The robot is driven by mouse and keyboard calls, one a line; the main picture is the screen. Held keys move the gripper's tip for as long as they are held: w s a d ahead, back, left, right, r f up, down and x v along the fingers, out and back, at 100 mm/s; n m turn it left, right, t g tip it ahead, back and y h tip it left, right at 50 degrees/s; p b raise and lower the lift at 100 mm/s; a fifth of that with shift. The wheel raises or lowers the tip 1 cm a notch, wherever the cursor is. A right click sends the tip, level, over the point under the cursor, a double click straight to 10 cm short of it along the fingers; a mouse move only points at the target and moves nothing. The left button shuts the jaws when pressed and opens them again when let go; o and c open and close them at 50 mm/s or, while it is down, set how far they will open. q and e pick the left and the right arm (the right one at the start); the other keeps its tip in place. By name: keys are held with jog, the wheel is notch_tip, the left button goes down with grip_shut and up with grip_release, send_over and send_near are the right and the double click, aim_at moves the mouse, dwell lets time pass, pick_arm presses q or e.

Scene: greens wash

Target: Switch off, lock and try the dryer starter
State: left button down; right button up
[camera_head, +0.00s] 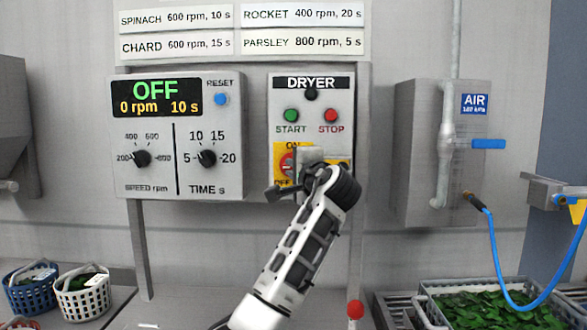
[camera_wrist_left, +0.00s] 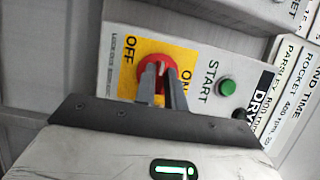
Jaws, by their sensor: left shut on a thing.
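The dryer starter (camera_head: 341,112) is a grey box on the wall with a green START button (camera_head: 291,115), a red STOP button (camera_head: 331,115) and a black knob above. Below is a red rotary switch (camera_head: 287,164) on a yellow plate marked ON and OFF. My left gripper (camera_head: 305,170) covers part of it. In the left wrist view the fingers (camera_wrist_left: 162,88) are shut on the red switch (camera_wrist_left: 153,72); its white mark points up in that picture, and I cannot tell its setting surely. My right gripper is not in view.
A control panel (camera_head: 180,137) left of the starter reads OFF, 0 rpm, 10 s. An air box (camera_head: 415,150) with a blue handle is at right. Baskets (camera_head: 83,295) stand lower left, a crate of greens (camera_head: 430,309) lower right. A small red thing (camera_head: 355,309) is at bottom.

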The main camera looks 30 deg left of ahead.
pick_arm(q)
jog(key=shift+f, duration=0.1)
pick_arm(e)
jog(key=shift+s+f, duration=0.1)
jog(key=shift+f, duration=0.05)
pick_arm(q)
jog(key=c, duration=1.5)
grip_release()
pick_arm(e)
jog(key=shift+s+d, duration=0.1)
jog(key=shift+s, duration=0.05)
pick_arm(q)
jog(key=b+v, duration=0.3)
jog(key=v, duration=1.3)
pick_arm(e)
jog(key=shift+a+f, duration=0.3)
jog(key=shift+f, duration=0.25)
